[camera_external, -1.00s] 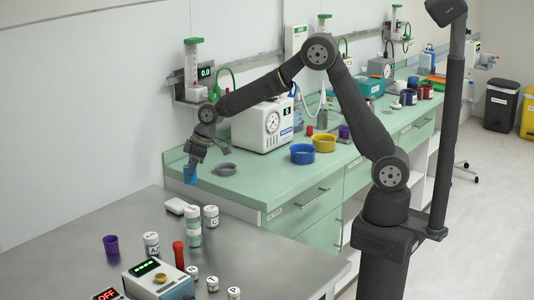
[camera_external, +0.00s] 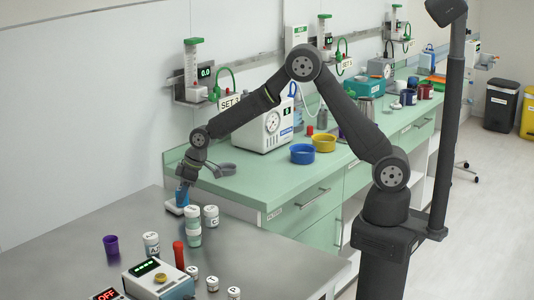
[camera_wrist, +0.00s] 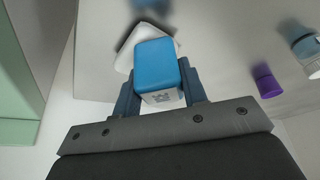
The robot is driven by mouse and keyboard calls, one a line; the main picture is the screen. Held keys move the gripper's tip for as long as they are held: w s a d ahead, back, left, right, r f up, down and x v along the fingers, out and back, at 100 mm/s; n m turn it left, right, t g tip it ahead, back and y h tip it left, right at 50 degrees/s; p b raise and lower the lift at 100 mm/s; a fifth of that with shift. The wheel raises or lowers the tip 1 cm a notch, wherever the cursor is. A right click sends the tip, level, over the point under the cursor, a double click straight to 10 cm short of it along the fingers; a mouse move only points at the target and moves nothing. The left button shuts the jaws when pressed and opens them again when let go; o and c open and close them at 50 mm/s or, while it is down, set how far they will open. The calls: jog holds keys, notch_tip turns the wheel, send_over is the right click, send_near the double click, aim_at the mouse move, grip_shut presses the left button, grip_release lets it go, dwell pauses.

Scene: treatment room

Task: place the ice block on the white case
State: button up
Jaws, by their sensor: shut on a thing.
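The ice block is a blue block with a pale, marked side face (camera_wrist: 155,62), held between the two fingers of my gripper (camera_wrist: 162,88) in the wrist view. In the external view the gripper (camera_external: 185,186) points down at the left, with the blue ice block (camera_external: 181,198) at its tips. The white case (camera_external: 172,208) lies flat on the grey table just under the block. In the wrist view the white case (camera_wrist: 124,58) shows behind the block, partly hidden by it. I cannot tell whether block and case touch.
Labelled jars (camera_external: 211,216) stand close to the right of the case. A purple cup (camera_external: 111,245) also shows in the wrist view (camera_wrist: 266,82). A red-topped item (camera_external: 179,255) and a device with a green display (camera_external: 158,281) stand nearer. The grey table's left part is clear.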

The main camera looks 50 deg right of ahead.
jog(key=o, duration=1)
jog(key=shift+f, duration=0.1)
jog(key=v, duration=1.2)
jog(key=shift+r, duration=0.2)
